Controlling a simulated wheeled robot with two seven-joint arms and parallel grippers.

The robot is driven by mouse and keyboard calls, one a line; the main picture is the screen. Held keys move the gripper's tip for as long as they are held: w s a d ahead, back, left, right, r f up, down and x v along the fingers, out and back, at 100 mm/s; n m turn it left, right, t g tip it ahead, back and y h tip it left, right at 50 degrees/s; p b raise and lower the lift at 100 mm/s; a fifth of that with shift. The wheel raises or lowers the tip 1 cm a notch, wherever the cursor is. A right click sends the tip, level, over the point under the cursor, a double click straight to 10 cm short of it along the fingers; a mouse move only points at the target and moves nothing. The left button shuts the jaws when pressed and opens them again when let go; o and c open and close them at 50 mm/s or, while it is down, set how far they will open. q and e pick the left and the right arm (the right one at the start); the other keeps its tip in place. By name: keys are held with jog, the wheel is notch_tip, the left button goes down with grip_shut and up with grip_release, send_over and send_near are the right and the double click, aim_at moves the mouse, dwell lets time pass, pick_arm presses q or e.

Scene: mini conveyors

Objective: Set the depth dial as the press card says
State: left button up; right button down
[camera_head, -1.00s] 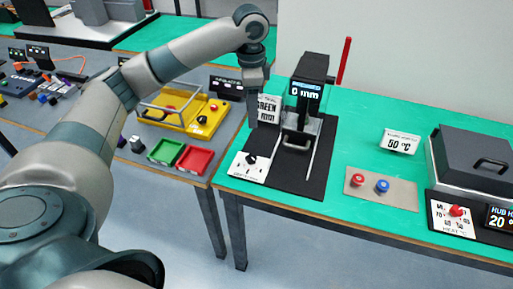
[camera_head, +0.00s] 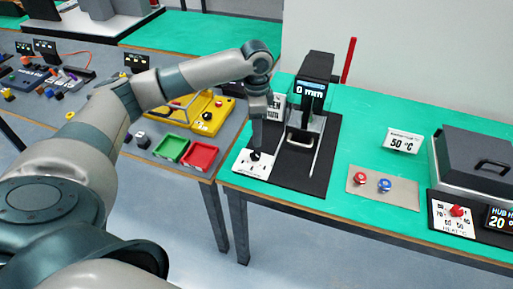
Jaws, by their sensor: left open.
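The press (camera_head: 313,72) stands on a black base on the green table, and its display (camera_head: 311,90) reads 0 mm. The white dial panel (camera_head: 246,167) lies at the left front of the base, with the black depth dial (camera_head: 255,156) on it. The press card (camera_head: 277,105) stands left of the press and is partly covered by my left arm; its text cannot be read fully. My left gripper (camera_head: 256,147) points down just above the dial, open. I cannot tell whether it touches the dial. My right gripper is not in view.
A plate (camera_head: 382,188) with a red and a blue knob, a 50 °C card (camera_head: 403,142) and a grey lidded box (camera_head: 475,160) are to the right. Green (camera_head: 171,149) and red (camera_head: 201,156) trays sit on the left table.

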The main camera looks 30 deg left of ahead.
aim_at(256, 154)
pick_arm(q)
notch_tip(256, 154, down, 9)
jog(key=shift+f+p, duration=0.15)
jog(key=shift+p, duration=0.7)
jog(key=shift+c, duration=0.4)
jog(key=c, duration=1)
